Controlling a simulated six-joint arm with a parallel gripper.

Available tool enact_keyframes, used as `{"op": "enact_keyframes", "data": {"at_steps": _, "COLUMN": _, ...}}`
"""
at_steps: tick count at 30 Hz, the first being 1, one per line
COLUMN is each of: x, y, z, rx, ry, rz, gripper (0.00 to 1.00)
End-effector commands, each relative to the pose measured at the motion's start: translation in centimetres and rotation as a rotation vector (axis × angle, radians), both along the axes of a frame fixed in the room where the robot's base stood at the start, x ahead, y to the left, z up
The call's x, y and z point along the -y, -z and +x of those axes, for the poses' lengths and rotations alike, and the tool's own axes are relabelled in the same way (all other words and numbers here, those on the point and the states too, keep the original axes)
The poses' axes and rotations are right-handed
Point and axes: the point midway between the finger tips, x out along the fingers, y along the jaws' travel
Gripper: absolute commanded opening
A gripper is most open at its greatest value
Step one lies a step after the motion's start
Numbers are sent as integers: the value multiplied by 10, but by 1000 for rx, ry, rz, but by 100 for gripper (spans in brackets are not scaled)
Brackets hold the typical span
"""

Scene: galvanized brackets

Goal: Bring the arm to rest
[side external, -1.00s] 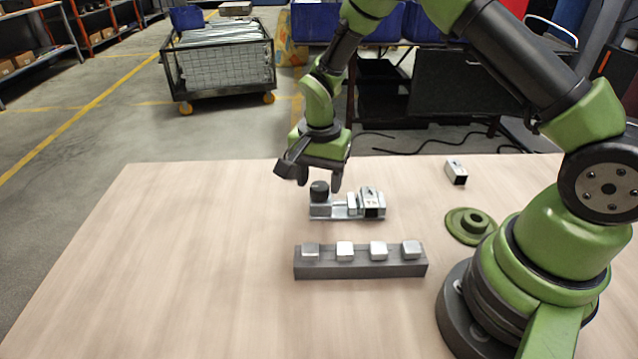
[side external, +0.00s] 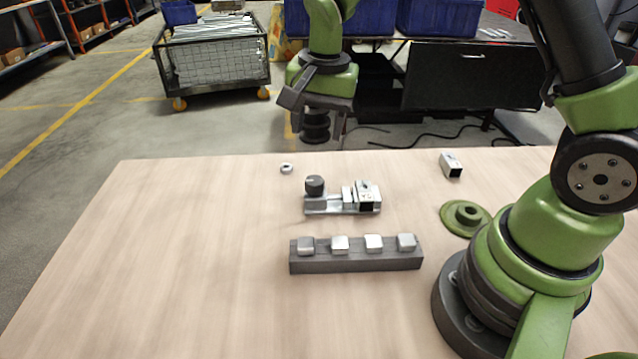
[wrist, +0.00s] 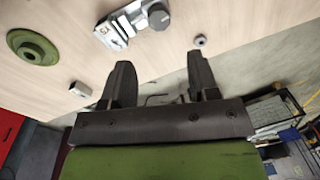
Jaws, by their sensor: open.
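My gripper (side external: 318,127) hangs raised above the far edge of the table, clear of everything on it. Its two dark fingers are apart with nothing between them, as the wrist view (wrist: 160,80) also shows. Below and nearer the camera, a metal clamp fixture (side external: 335,207) with a dark round knob (side external: 315,185) stands on the table. A square metal bracket piece (side external: 367,195) sits at the fixture's right end. The fixture is also at the top of the wrist view (wrist: 118,30).
A dark block (side external: 355,263) with several metal caps stands in front of the fixture. A small ring (side external: 286,169) lies near the far edge. A green flanged disc (side external: 464,218) and a loose square tube (side external: 450,165) lie right. The table's left side (side external: 180,260) is clear.

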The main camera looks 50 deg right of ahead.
Motion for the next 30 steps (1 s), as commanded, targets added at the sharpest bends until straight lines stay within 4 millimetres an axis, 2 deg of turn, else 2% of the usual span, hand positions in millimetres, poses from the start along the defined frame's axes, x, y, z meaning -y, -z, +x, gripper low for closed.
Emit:
{"op": "enact_keyframes", "data": {"at_steps": 1, "x": -1, "y": -25, "z": -8, "rx": 47, "ry": -39, "rz": 5, "gripper": 55}}
{"op": "enact_keyframes", "data": {"at_steps": 6, "x": -6, "y": -86, "z": -47, "rx": 180, "ry": -195, "rz": 8, "gripper": 55}}
{"op": "enact_keyframes", "data": {"at_steps": 12, "x": -13, "y": -132, "z": -105, "rx": 343, "ry": -378, "rz": -13, "gripper": 55}}
{"op": "enact_keyframes", "data": {"at_steps": 18, "x": -18, "y": -148, "z": -159, "rx": 491, "ry": -546, "rz": -56, "gripper": 55}}
{"op": "enact_keyframes", "data": {"at_steps": 21, "x": -21, "y": -149, "z": -176, "rx": 541, "ry": -602, "rz": -76, "gripper": 55}}
{"op": "enact_keyframes", "data": {"at_steps": 25, "x": -22, "y": -148, "z": -188, "rx": 576, "ry": -645, "rz": -94, "gripper": 55}}
{"op": "enact_keyframes", "data": {"at_steps": 30, "x": -22, "y": -148, "z": -191, "rx": 584, "ry": -656, "rz": -98, "gripper": 55}}
